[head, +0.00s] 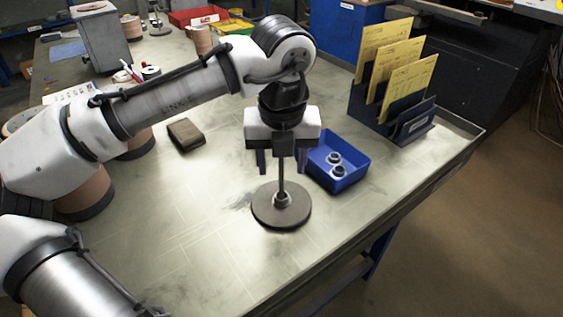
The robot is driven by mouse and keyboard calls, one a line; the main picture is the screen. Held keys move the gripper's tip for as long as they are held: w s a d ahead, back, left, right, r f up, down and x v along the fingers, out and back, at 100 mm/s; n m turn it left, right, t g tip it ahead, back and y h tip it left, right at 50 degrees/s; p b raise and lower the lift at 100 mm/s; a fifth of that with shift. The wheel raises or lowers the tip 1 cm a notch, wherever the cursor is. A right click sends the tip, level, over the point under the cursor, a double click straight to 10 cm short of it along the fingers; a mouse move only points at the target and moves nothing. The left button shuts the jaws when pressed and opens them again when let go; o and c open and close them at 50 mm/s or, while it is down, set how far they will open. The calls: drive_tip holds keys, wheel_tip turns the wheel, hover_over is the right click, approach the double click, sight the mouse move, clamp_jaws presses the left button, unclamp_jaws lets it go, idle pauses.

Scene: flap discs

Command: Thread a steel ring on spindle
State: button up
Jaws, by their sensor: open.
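The spindle (281,178) stands upright on a round dark base (264,213) on the workbench. A steel ring (282,199) sits around the foot of the spindle, on the base. Two more steel rings, one (334,158) a little behind the other (339,171), lie in a blue bin (350,184) to the right of the spindle. My gripper (281,172) points down over the spindle with its fingers spread apart, one on each side of the rod. Nothing shows between the fingers except the rod. The top of the spindle is hidden by the gripper.
A dark rack (408,125) with yellow cards stands at the back right of the workbench (210,250). A brown block (186,134) lies left of my gripper. Cardboard-coloured spools stand at the left, partly behind my arm. The front of the bench is clear.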

wheel_tip(320, 180, up, 13)
drive_tip(key=s, duration=0.1)
drive_tip(key=shift+s+p, duration=0.3)
idle(2.0)
